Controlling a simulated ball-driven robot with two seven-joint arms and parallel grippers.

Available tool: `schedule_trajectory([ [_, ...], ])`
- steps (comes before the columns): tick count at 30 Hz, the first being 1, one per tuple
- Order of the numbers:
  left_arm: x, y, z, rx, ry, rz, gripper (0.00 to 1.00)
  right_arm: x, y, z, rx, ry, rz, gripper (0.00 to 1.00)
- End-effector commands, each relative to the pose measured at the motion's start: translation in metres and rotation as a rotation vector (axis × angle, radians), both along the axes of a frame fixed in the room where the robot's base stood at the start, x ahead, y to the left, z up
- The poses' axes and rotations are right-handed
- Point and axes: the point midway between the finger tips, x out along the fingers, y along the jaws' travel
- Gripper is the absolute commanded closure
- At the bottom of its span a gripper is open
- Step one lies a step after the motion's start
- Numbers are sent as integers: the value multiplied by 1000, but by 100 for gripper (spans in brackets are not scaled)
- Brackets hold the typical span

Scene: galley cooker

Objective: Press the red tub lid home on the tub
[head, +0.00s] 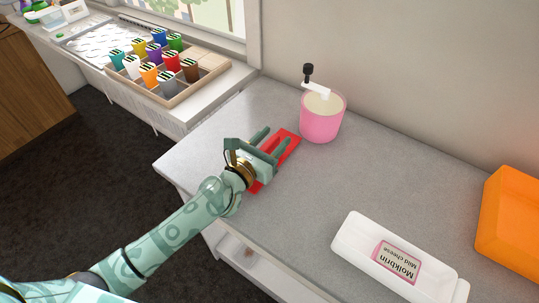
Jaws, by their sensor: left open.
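The red tub lid (285,157) lies on the grey counter, left of the pink container and partly hidden by my left gripper. My left gripper (276,137) is open, with its fingers over the lid and pointing away from me. I cannot tell whether the fingers touch the lid. The white tub (353,232), with a pink-edged cheese label whose print reads upside down, sits at the front right of the counter, well apart from the lid. No lid shows on it. My right gripper is not in view.
A pink container (321,124) with a black-knobbed white top piece stands behind the lid, near the wall. An orange box (510,225) stands at the right. A wooden tray (205,83) of coloured cups sits on the sill. The counter (300,205) between lid and tub is clear.

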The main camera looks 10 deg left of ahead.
Motion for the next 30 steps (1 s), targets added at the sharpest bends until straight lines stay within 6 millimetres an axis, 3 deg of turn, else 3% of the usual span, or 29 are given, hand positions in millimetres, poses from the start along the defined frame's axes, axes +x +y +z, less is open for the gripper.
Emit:
schedule_trajectory([
  [9, 7, -3, -1, 2, 0, -1, 57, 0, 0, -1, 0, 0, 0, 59],
  [14, 7, -3, -1, 1, 1, -1, 100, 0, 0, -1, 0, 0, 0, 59],
  [24, 7, -3, 2, 2, -1, -1, 100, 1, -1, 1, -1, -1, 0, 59],
  [30, 7, -3, 26, 2, -5, -1, 100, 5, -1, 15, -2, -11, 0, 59],
])
